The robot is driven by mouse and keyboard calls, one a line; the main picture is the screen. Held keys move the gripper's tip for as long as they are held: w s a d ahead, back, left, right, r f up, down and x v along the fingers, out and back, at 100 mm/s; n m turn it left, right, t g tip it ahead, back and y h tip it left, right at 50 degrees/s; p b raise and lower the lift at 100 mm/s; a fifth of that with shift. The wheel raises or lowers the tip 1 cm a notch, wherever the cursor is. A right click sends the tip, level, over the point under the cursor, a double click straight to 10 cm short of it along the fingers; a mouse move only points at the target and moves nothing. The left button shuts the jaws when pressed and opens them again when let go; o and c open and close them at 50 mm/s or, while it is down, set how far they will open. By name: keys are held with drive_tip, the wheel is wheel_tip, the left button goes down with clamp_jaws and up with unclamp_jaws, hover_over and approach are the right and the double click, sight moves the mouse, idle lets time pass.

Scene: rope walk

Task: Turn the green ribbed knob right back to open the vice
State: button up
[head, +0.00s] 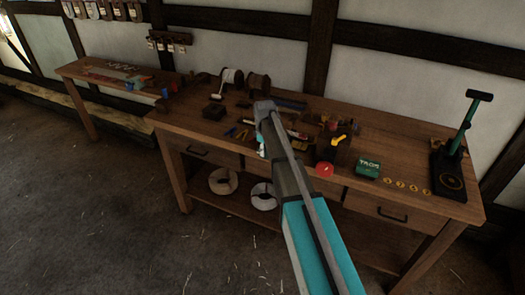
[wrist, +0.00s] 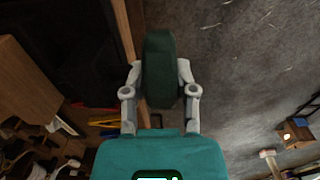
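In the wrist view a dark green knob (wrist: 160,65) lies between the two grey fingers of my gripper (wrist: 160,75). The fingers press against its two sides near their tips. Ribs on it are too dark to make out. In the head view only a small part of my gripper (head: 262,150) shows, at the front edge of the workbench, beside my arm. My arm hides the knob and most of the vice there, so I cannot tell how far the jaws are apart.
The wooden workbench (head: 390,190) carries a red round piece (head: 325,170), a green box (head: 368,168), spools (head: 258,82) and a green-handled stand (head: 450,165). White discs (head: 223,181) lie on the shelf below. The floor (head: 110,215) in front is clear.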

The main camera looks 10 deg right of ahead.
clamp_jaws()
drive_tip(key=shift+a, duration=0.3)
drive_tip(key=shift+d, duration=0.2)
drive_tip(key=shift+w, duration=0.1)
drive_tip(key=g+h, duration=0.1)
drive_tip(key=g+h+b, duration=0.2)
drive_tip(key=h, duration=0.1)
drive_tip(key=shift+w+a+f, duration=0.15)
drive_tip(key=shift+w+f, duration=0.05)
drive_tip(key=shift+f, duration=0.1)
drive_tip(key=shift+g+h+b, duration=0.6)
drive_tip(key=shift+h+b, duration=0.2)
drive_tip(key=shift+b, duration=0.2)
drive_tip(key=shift+r+h, duration=0.1)
drive_tip(key=shift+h, duration=0.3)
